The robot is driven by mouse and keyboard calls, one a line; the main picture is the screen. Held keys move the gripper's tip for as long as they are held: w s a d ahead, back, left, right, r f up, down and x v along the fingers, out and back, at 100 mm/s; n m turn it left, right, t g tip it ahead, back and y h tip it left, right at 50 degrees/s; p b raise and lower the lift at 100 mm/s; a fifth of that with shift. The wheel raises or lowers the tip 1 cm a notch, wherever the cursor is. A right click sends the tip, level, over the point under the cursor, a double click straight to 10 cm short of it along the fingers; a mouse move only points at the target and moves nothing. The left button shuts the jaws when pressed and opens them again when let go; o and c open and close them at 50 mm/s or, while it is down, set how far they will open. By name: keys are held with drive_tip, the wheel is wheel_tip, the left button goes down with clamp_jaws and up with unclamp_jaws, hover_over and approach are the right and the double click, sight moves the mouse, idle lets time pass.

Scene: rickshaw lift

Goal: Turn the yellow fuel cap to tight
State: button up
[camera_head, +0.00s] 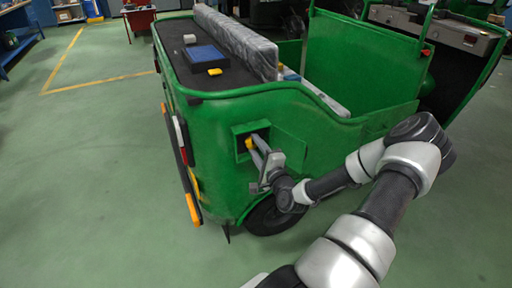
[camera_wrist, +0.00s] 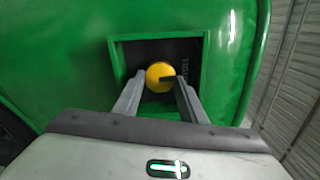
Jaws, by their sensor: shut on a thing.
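The yellow fuel cap (camera_wrist: 159,77) sits inside a square recess (camera_wrist: 204,62) in the green side panel. A dark bar on the cap's face points to the right in the wrist view, toward partly hidden lettering on the recess wall. In the head view the cap (camera_head: 249,143) is a small yellow spot at the recess opening. My gripper (camera_wrist: 158,92) reaches into the recess with one finger on each side of the cap, and it is shut on the cap. The fingers hide the cap's lower sides. My gripper also shows in the head view (camera_head: 256,148).
The green rickshaw (camera_head: 300,118) fills the middle of the head view. An open panel (camera_head: 288,152) stands right of the recess. A blue box (camera_head: 206,55) and a small yellow item (camera_head: 215,72) lie on its dark rear deck. The floor at left is clear.

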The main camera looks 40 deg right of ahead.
drive_tip(key=shift+m, duration=0.5)
drive_tip(key=o, duration=1.1)
drive_tip(key=shift+c, duration=0.2)
drive_tip(key=shift+s, duration=0.1)
drive_tip(key=p+v, duration=0.2)
drive_tip(key=v, duration=1.5)
drive_tip(key=shift+a, duration=0.15)
